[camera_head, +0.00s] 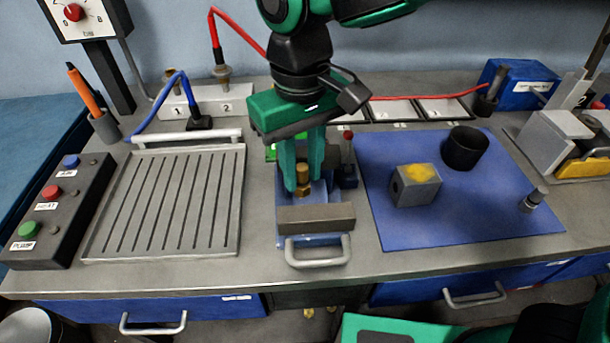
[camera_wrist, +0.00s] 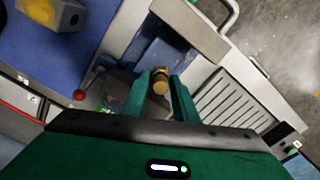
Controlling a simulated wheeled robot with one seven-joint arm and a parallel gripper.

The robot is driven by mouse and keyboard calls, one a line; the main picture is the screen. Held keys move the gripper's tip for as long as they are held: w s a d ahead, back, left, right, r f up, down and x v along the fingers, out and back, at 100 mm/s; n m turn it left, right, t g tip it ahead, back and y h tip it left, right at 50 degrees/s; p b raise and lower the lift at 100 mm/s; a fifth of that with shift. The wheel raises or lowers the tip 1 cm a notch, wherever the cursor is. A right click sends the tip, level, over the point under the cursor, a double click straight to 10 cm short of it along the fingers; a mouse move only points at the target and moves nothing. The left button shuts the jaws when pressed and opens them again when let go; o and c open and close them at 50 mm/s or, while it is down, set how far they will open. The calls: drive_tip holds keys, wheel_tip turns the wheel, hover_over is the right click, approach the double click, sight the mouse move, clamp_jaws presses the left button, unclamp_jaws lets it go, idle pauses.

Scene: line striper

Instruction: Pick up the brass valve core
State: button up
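The brass valve core (camera_head: 303,178) stands upright in the blue vise-like fixture (camera_head: 312,239) at the middle of the bench. It also shows in the wrist view (camera_wrist: 160,82), between my fingertips. My gripper (camera_head: 303,182) points down over it, with one green finger on each side. The fingers (camera_wrist: 161,78) are apart, and a narrow gap seems to show beside the core, so the gripper looks open around it. The lower part of the core is hidden in the fixture.
A grey block (camera_head: 302,218) sits at the fixture's front. A slotted tray (camera_head: 165,203) lies to the left. A blue mat (camera_head: 450,222) at right holds a block with a yellow patch (camera_head: 415,186), a black cup (camera_head: 464,148) and a small metal part (camera_head: 533,199). A red-knobbed lever (camera_head: 348,150) stands close right of the fingers.

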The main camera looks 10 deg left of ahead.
clamp_jaws()
drive_tip(key=shift+r, duration=0.15)
